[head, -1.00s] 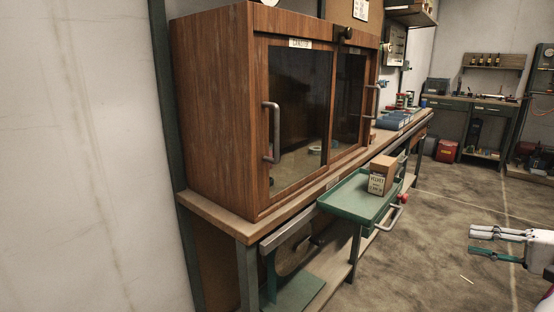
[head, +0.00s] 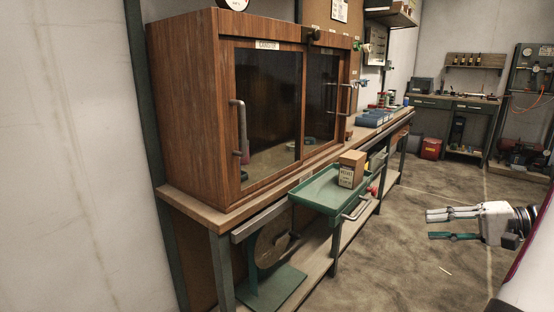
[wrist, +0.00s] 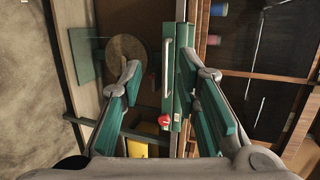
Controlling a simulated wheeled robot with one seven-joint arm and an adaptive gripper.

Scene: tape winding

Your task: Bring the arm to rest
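My gripper (head: 430,225) is at the right of the head view, out over open floor and apart from the bench and cabinet. Its light grey fingers with green pads point left and stand apart. In the wrist view my gripper (wrist: 160,75) is open, with nothing held between the pads. Part of my arm behind it is cut off by the right edge of the head view.
A wooden cabinet (head: 185,110) with glass doors stands on a bench. A green tray-like drawer (head: 310,190) sticks out, with a cardboard box (head: 350,170) on it. Its handle (wrist: 169,70) and a red knob (wrist: 164,119) show in the wrist view.

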